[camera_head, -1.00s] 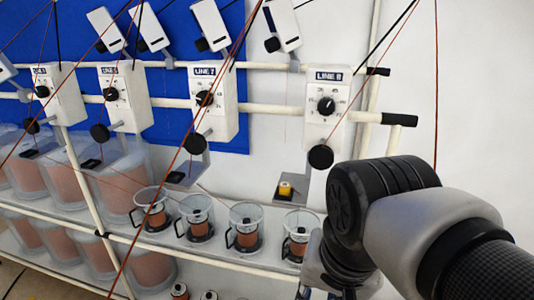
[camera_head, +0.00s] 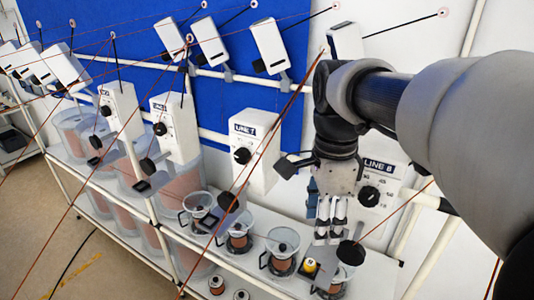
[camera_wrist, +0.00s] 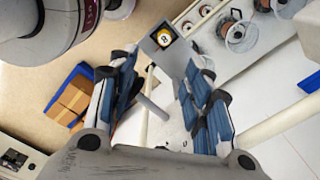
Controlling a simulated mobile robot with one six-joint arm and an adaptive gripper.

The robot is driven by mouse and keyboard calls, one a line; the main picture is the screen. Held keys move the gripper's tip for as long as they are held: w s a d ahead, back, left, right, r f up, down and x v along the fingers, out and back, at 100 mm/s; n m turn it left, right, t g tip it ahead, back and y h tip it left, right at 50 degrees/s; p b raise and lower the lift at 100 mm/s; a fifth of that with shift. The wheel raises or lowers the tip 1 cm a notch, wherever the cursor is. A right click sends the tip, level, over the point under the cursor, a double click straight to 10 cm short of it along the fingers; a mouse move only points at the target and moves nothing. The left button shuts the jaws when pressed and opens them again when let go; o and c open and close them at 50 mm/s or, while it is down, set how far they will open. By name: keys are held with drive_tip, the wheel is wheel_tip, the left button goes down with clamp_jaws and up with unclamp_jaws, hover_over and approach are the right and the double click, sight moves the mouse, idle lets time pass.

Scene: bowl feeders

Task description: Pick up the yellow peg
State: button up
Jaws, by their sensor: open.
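The yellow peg (camera_head: 310,265) sits on the small grey plate below the LINE 8 box (camera_head: 370,195). My gripper (camera_head: 328,232) points down in front of the LINE 8 box, above and slightly right of the peg in the picture. In the wrist view my gripper (camera_wrist: 160,72) has its two blue-padded fingers apart. Nothing is between them, and the peg lies beyond the fingertips.
Glass jugs with dark handles (camera_head: 283,245) stand on the white shelf below. A black round knob (camera_head: 350,253) is close to the right of the peg. Thin red-brown cords (camera_head: 265,135) cross the view. Open floor lies at the lower left.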

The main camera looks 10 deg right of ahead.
hover_over(310, 263)
drive_tip(key=f, duration=0.7)
drive_tip(key=shift+s+d+f, duration=0.15)
drive_tip(key=shift+s+d, duration=0.05)
drive_tip(key=shift+d, duration=0.2)
drive_tip(key=shift+w+a+f, duration=0.1)
drive_tip(key=shift+a+f, duration=0.05)
drive_tip(key=shift+f, duration=0.75)
drive_tip(key=shift+w+a+f, duration=0.1)
drive_tip(key=shift+a+f, duration=0.05)
drive_tip(key=shift+f, duration=0.8)
drive_tip(key=shift+w+a+f, duration=0.1)
drive_tip(key=shift+a+f, duration=0.05)
drive_tip(key=shift+f, duration=0.75)
clamp_jaws()
